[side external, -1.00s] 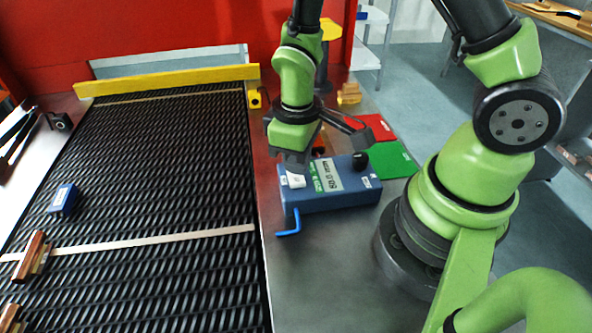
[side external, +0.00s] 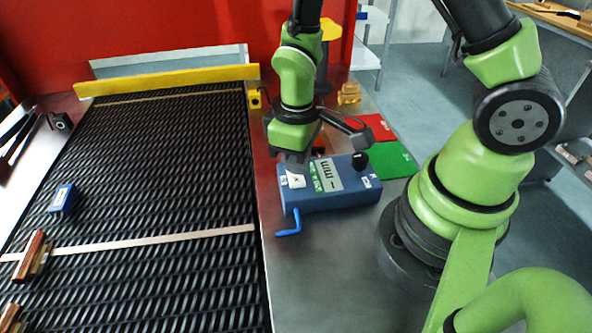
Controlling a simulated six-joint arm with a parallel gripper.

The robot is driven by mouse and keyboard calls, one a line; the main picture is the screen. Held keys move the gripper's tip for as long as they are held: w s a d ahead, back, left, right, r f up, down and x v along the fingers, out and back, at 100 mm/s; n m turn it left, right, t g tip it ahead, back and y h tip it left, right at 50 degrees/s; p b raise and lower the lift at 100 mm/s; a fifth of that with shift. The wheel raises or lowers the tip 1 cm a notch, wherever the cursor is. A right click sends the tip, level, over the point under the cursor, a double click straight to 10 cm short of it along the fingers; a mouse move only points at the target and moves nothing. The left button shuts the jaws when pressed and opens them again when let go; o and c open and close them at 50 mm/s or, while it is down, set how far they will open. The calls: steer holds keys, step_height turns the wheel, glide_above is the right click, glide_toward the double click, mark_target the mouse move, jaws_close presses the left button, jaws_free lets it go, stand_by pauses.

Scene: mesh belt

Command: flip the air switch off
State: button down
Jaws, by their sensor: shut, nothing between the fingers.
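A blue control box (side external: 330,198) stands on the metal bench beside the belt. A white rocker switch (side external: 296,181) sits on its left end; its markings are too small to read surely. My gripper (side external: 296,167) points down, shut and empty, right at the back edge of the white switch. I cannot tell whether the tips touch it. The box also has a display (side external: 327,175), a black knob (side external: 360,161) and a blue bent lever (side external: 290,226) at its front left.
A red pad (side external: 377,128) and a green pad (side external: 392,160) lie behind the box. The black mesh belt (side external: 170,190) fills the left, with a small blue block (side external: 64,199) and wooden-topped pieces (side external: 33,255). A yellow bar (side external: 170,79) crosses the belt's far end.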

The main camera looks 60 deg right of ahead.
mark_target(297, 180)
steer(key=shift+f, duration=1.3)
stand_by(0.8)
steer(key=shift+r, duration=3.5)
steer(key=s+r+m+t+y, duration=0.1)
steer(key=s+r+m+t, duration=0.2)
steer(key=r, duration=0.6)
steer(key=s+r+m+t+y, duration=0.1)
steer(key=s+r+m+t, duration=0.3)
steer(key=r, duration=0.5)
steer(key=shift+s+d+r, duration=0.4)
steer(key=shift+s, duration=0.8)
